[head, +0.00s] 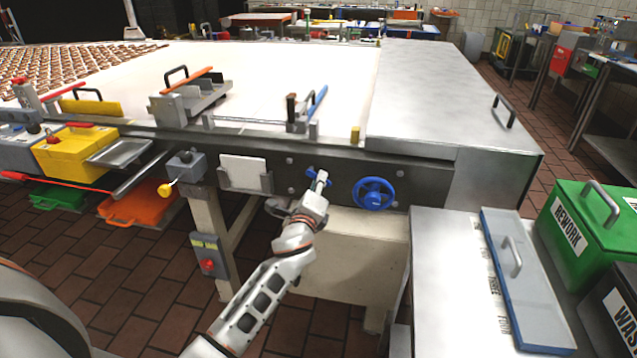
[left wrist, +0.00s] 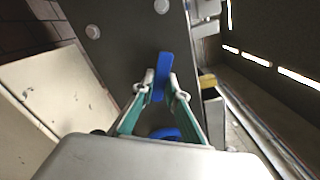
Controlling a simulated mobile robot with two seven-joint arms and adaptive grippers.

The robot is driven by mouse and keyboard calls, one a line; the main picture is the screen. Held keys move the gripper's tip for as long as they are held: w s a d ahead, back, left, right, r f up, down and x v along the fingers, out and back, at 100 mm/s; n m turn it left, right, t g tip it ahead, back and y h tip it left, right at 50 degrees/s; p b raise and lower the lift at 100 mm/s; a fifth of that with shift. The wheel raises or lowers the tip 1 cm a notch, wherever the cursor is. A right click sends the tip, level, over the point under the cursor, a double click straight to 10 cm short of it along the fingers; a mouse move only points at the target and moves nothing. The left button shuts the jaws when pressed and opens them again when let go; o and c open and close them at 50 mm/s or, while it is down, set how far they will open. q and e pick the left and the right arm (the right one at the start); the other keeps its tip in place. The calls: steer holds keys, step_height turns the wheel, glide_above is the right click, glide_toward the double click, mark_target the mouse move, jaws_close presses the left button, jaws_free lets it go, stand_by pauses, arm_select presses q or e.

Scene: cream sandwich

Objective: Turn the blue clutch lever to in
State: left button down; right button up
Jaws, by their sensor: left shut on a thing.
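The blue clutch lever (head: 311,172) sits on the dark side rail of the machine, left of a blue handwheel (head: 374,193). My left gripper (head: 319,181) is at the lever and covers most of it in the head view. In the left wrist view the lever's blue end (left wrist: 161,68) stands up between the two fingertips, and my left gripper (left wrist: 161,84) is shut on it. The in and out marks are not readable. My right gripper is not in view.
A grey box with a yellow knob (head: 166,189) and a white plate in a bracket (head: 243,173) are on the rail to the left. A steel bench (head: 450,290) with a blue-edged lid (head: 530,290) stands at the right, beside a green REWORK bin (head: 575,225).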

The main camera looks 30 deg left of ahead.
arm_select(q)
steer(key=c, duration=2)
jaws_free()
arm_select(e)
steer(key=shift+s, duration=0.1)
arm_select(q)
steer(key=v, duration=1.2)
